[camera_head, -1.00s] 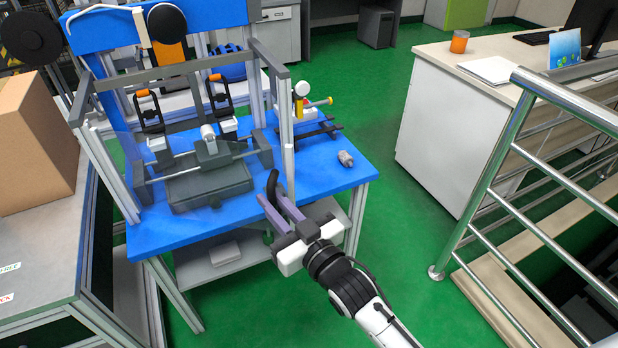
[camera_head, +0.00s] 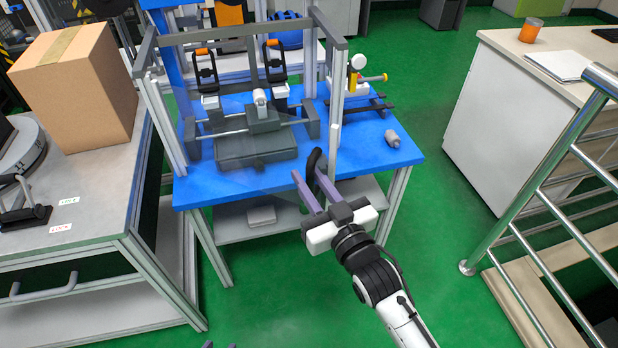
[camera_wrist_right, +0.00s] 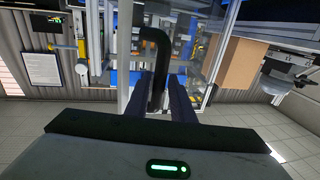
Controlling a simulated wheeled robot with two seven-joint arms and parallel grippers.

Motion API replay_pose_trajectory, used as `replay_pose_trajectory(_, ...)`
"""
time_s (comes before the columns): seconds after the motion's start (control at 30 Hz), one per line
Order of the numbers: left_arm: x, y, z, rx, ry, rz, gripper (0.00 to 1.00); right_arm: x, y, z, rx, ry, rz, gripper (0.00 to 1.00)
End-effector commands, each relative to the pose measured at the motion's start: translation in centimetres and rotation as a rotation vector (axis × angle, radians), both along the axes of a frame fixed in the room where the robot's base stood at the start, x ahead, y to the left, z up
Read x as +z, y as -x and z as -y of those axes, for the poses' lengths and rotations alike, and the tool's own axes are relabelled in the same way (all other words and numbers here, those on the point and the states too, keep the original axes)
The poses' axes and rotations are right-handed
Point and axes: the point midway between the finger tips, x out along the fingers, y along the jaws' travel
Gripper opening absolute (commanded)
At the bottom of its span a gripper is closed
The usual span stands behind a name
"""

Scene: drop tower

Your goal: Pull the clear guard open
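The clear guard (camera_head: 240,180) is a faint transparent pane at the front of the grey drop-tower frame; its edges are hard to make out. Its black curved handle (camera_head: 316,162) stands by the right front post. My right gripper (camera_head: 307,172) reaches it from the front, its two purple fingers apart. In the right wrist view the handle (camera_wrist_right: 154,45) runs down into the gap between the fingers (camera_wrist_right: 164,85); I cannot tell whether they touch it. Two small dark tips at the bottom edge of the head view may be my left gripper (camera_head: 220,345).
The blue table (camera_head: 375,160) carries the tower, a dark base block (camera_head: 255,150) and a small grey cylinder (camera_head: 392,138). A grey bench (camera_head: 90,215) with a cardboard box (camera_head: 75,85) stands left. A metal railing (camera_head: 535,160) stands right. Green floor between is clear.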

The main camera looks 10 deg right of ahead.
Motion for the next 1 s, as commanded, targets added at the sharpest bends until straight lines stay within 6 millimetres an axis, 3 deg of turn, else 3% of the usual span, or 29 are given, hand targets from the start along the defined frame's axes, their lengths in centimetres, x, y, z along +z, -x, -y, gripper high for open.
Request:
replay_pose_trajectory(0.17,0.1,-0.1,0.0,0.000,0.000,0.002,0.31,-0.1,1.5,0.5,0.000,0.001,-0.003,0.22)
replay_pose_trajectory(0.4,0.2,-0.1,0.1,-0.001,0.001,0.002,0.31,-0.2,6.0,1.9,0.002,0.001,-0.004,0.22)
replay_pose_trajectory(0.6,0.2,0.0,0.1,-0.001,0.002,0.001,0.31,-0.1,8.8,2.9,0.003,0.001,-0.002,0.22)
replay_pose_trajectory(1.0,0.0,0.3,0.1,-0.001,0.002,-0.006,0.31,0.0,9.7,3.2,0.003,0.000,0.001,0.22)
